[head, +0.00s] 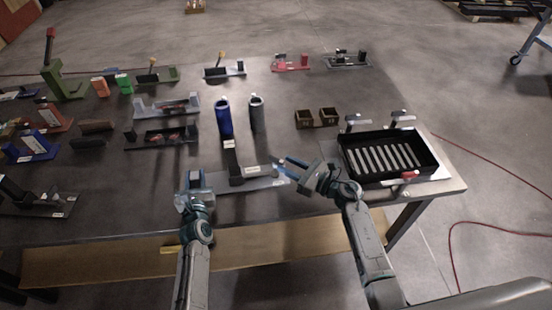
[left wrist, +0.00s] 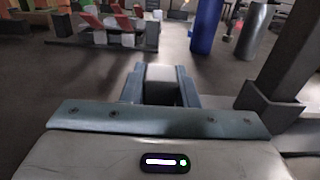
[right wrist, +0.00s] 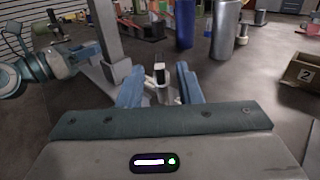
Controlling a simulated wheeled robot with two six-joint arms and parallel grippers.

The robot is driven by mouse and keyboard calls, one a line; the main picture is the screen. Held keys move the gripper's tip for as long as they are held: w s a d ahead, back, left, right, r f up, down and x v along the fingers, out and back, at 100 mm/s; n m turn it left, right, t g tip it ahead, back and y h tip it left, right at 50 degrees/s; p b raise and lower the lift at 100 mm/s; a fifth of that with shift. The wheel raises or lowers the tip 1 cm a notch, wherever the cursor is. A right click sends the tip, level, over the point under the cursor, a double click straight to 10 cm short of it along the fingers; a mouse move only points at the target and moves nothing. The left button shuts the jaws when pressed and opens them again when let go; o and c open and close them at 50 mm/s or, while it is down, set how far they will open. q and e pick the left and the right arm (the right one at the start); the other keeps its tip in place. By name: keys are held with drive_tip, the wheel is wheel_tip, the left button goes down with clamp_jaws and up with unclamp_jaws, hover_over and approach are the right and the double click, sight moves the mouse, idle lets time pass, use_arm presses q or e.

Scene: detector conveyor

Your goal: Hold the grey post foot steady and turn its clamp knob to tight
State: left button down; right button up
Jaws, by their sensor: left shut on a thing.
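The grey post foot (head: 262,183) lies near the table's front edge, a flat plate with a dark upright post (head: 232,158); the post also shows in the left wrist view (left wrist: 292,50) and right wrist view (right wrist: 106,38). My left gripper (head: 190,183) is at the plate's left end, shut on a grey part of the foot (left wrist: 160,74). My right gripper (head: 282,166) is at the plate's right end. Its fingers are apart, with a small dark, pale-topped piece, apparently the clamp knob (right wrist: 160,74), between them and gaps visible. The knob's setting cannot be read.
A blue cylinder (head: 223,118) and a grey cylinder (head: 257,114) stand behind the foot. Small brown boxes (head: 305,119) sit to the right, then a black slotted tray (head: 434,165). Several fixtures fill the left of the table (head: 110,212).

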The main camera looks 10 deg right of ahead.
sight(276, 159)
drive_tip(key=x, duration=0.5)
clamp_jaws()
